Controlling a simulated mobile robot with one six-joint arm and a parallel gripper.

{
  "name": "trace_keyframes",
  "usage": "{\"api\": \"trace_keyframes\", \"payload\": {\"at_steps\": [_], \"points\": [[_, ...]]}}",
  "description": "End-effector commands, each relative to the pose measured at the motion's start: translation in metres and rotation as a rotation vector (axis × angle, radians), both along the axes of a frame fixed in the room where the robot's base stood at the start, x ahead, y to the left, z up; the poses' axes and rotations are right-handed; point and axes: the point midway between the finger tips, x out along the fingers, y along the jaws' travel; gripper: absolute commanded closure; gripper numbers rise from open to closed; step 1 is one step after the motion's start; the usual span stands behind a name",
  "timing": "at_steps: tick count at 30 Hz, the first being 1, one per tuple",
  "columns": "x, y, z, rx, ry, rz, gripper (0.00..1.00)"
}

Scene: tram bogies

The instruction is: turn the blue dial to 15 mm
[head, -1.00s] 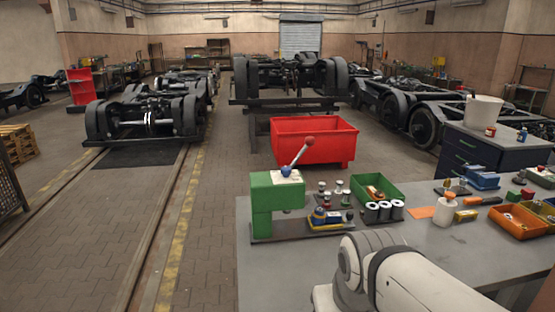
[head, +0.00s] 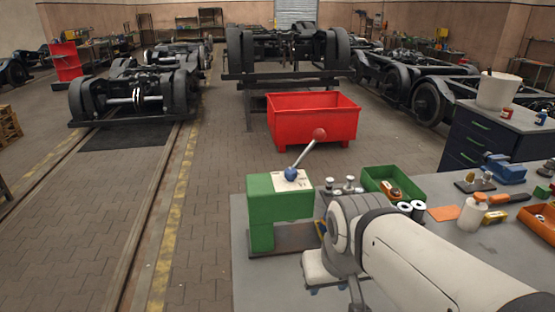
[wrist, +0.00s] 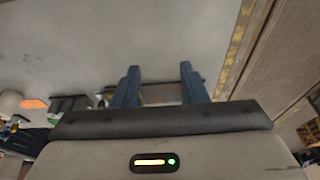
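A green bench-top machine (head: 262,222) stands on the grey bench at its left end. On its top is a white plate (head: 292,181) with small dark marks, too small to read. A blue round hub (head: 291,173) sits on this plate, with a metal lever slanting up right to a red ball. It is the only blue dial-like part I see on the machine; its setting cannot be read. My gripper (wrist: 160,68) is open, its two blue fingers apart and nothing seen held. It is low over the bench, right of and nearer than the machine. My arm hides part of the bench.
A red bin (head: 312,118) stands on the floor behind the bench. The floor left of the bench is clear.

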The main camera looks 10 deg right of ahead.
Motion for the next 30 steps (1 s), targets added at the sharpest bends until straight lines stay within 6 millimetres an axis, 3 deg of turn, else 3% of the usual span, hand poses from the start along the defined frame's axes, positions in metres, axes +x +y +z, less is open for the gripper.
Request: {"api": "trace_keyframes", "payload": {"at_steps": [4, 8, 12, 18, 24, 30], "points": [[0.014, 0.000, 0.011, -0.010, 0.011, 0.035, 0.48], [0.052, -0.001, 0.037, -0.039, 0.039, 0.152, 0.46], [0.114, -0.002, 0.072, -0.080, 0.088, 0.330, 0.46], [0.203, -0.002, 0.106, -0.124, 0.157, 0.602, 0.46], [0.281, -0.001, 0.117, -0.150, 0.214, 0.866, 0.46], [0.327, 0.000, 0.116, -0.159, 0.247, 1.048, 0.46]]}}
